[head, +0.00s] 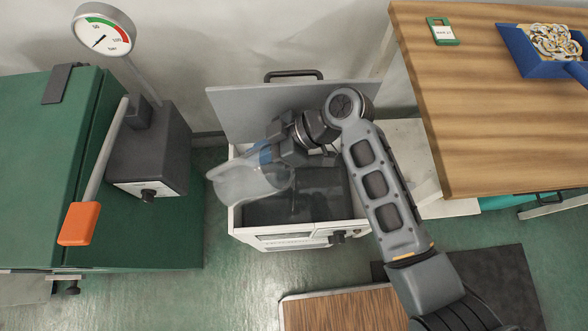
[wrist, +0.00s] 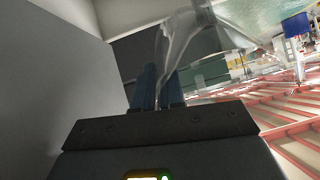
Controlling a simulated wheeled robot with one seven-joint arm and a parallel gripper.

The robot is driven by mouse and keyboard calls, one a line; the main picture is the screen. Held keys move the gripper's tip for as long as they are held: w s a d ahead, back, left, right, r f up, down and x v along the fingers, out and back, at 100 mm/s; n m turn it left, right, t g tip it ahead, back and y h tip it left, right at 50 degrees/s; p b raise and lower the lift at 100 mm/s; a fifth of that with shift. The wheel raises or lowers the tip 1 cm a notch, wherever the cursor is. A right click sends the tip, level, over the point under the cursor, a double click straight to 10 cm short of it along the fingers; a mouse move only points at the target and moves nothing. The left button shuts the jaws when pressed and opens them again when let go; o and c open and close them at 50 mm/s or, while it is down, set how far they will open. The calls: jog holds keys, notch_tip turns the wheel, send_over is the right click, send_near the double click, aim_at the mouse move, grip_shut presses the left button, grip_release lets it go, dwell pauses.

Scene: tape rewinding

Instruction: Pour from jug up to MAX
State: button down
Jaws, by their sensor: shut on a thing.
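A clear jug (head: 247,182) hangs tilted over the open white box-shaped tank (head: 238,222), its mouth toward the left in the head view. My gripper (head: 266,153) is shut on the jug, near its handle side. In the wrist view the jug (wrist: 190,45) shows as a clear shape beyond my blue fingers (wrist: 158,90). The tank's inside is dark, and a thin streak shows below the jug. I cannot tell the liquid level, and no MAX mark is readable.
The tank's grey lid (head: 245,108) stands open behind. A green machine with a gauge (head: 104,30) and an orange-ended lever (head: 78,224) is at the left. A wooden table (head: 490,130) with a blue tray (head: 520,60) is at the right. A wooden board (head: 340,311) lies in front.

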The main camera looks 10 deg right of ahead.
jog(key=shift+d+r+y+b, duration=0.15)
jog(key=shift+r+y+b, duration=0.25)
jog(key=shift+y+b, duration=0.65)
dwell(1.7)
jog(key=shift+r+h, duration=0.1)
jog(key=shift+h, duration=0.15)
